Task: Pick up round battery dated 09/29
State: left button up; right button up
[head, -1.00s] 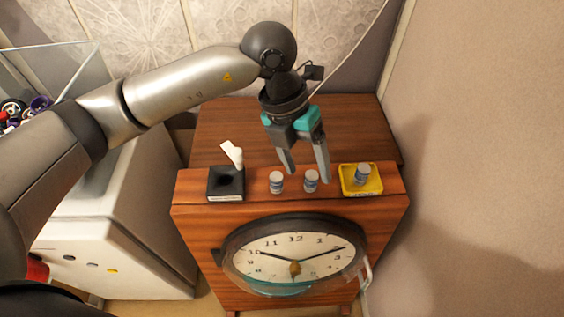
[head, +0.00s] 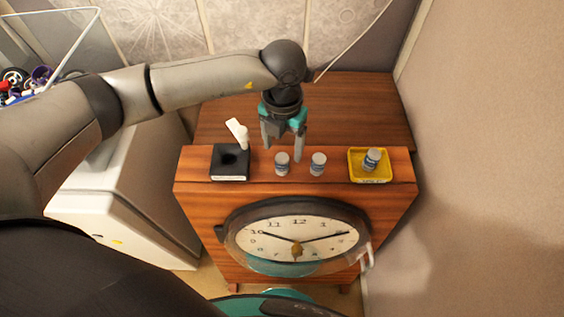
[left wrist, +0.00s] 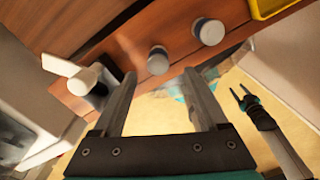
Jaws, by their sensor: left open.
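Two round grey-and-blue batteries stand upright on the wooden cabinet's front ledge: a left one (head: 282,163) and a middle one (head: 318,163). A third battery (head: 372,159) leans in a yellow tray (head: 356,176) at right. Their dates are too small to read. My left gripper (head: 283,153) is open and empty, just behind and above the left battery. In the left wrist view that battery (left wrist: 158,60) lies between the finger lines, beyond the tips, and the middle one (left wrist: 208,31) is right of them. My right gripper (left wrist: 239,91) shows open and empty in the left wrist view.
A black holder (head: 230,165) with a white piece (head: 238,133) sits left of the batteries. A clock (head: 297,238) is on the cabinet front below the ledge. The brown cabinet top (head: 350,105) behind is clear. A wall (head: 480,150) rises on the right.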

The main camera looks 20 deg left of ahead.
aim_at(281, 158)
pick_arm(q)
notch_tip(281, 158, down, 5)
jog(key=shift+a+r, duration=0.1)
grip_shut()
dwell(0.7)
